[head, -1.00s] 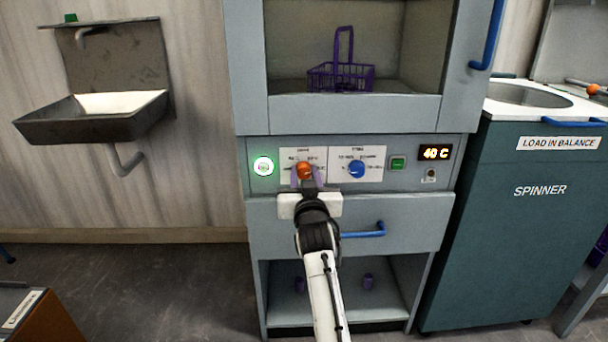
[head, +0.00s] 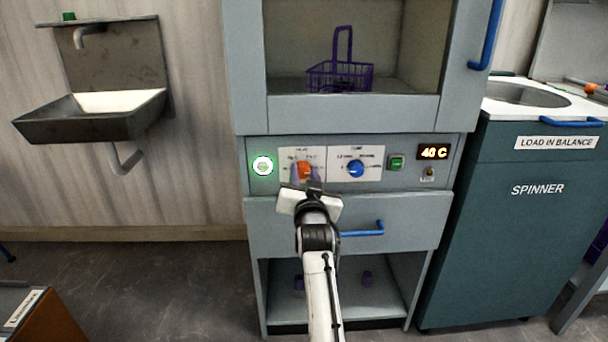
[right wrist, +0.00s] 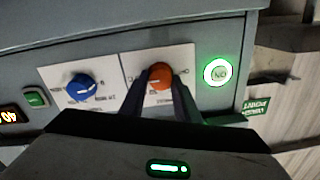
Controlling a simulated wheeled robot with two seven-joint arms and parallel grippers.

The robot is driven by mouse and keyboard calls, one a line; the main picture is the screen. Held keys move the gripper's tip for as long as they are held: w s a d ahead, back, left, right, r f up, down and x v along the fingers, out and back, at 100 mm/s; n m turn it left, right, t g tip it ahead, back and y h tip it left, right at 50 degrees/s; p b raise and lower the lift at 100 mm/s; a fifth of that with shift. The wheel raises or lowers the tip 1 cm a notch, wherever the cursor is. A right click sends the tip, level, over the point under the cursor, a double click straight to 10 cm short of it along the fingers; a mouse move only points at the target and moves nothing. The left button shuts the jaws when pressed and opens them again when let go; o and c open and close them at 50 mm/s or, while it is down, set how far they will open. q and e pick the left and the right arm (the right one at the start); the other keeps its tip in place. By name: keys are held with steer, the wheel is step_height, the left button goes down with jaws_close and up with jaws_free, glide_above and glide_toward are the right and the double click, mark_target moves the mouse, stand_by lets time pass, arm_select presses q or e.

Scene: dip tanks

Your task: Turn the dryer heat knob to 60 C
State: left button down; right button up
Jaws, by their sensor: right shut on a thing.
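The orange heat knob (head: 305,170) sits on a white label plate on the dryer's control panel. It also shows in the right wrist view (right wrist: 160,76). My right gripper (head: 306,174) is at the knob, its two purple fingers on either side and shut on it; the fingers (right wrist: 160,98) show dark in the right wrist view. The gripper looks tilted in the head view. The display (head: 434,152) reads 40 C. The knob's scale marks are too small to read. My left gripper is not in view.
A blue knob (head: 355,169) and a green button (head: 397,162) are right of the heat knob; a lit round button (head: 263,166) is to its left. A blue drawer handle (head: 363,230) lies below. A purple basket (head: 340,76) stands inside the dryer.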

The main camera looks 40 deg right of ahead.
steer(key=o, duration=1)
steer(key=shift+o, duration=0.2)
